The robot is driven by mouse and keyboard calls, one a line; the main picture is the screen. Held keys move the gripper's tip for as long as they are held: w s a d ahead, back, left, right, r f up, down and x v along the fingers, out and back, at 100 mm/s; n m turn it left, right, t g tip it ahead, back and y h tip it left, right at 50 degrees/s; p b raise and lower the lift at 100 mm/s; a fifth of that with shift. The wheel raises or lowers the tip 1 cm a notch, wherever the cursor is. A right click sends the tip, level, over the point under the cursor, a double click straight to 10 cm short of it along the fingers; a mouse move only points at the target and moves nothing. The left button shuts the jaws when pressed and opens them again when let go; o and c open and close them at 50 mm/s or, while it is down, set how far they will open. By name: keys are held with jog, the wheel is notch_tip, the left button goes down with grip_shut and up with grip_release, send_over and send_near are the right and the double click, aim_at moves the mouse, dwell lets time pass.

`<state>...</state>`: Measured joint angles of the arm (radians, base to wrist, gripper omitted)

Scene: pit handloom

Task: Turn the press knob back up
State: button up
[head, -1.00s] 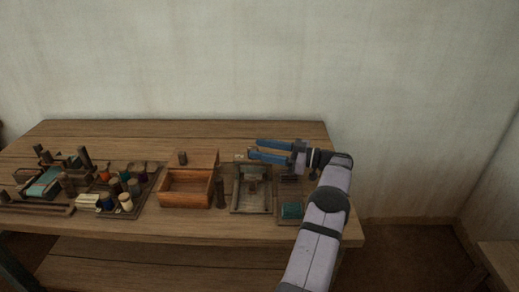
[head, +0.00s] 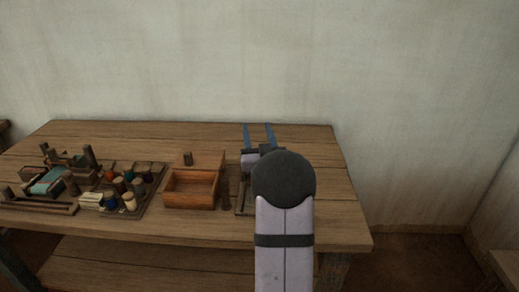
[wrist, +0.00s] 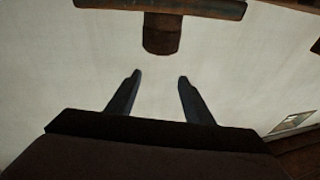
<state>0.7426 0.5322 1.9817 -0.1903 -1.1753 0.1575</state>
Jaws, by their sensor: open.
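My gripper (head: 258,126) is open and empty in the head view, its two blue fingers pointing toward the back wall. In the wrist view my gripper (wrist: 160,78) shows dark fingers spread apart. Ahead of them, at the top middle, is a brown round knob (wrist: 161,36) on a dark wooden bar (wrist: 190,8), which looks like the press knob. The knob is beyond the fingertips, apart from them, and lined up with the gap. In the head view my arm hides the knob and most of the press; only the press's left edge (head: 240,203) shows.
An open wooden box (head: 190,200) stands left of my arm, with a dark upright post (head: 226,190) beside it. Further left are a tray of spools (head: 152,198) and a small loom (head: 45,185). The table's right end (head: 335,205) is clear.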

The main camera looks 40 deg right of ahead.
jog(key=s+a+f+m+g, duration=0.1)
jog(key=s+a+f+g, duration=0.25)
jog(key=f, duration=0.35)
jog(key=s+d+x, duration=0.1)
jog(key=x, duration=0.6)
jog(key=shift+w+d+h+p, duration=0.2)
jog(key=shift+h+p, duration=0.2)
jog(key=shift+p, duration=0.05)
jog(key=shift+r, duration=0.1)
jog(key=c, duration=1)
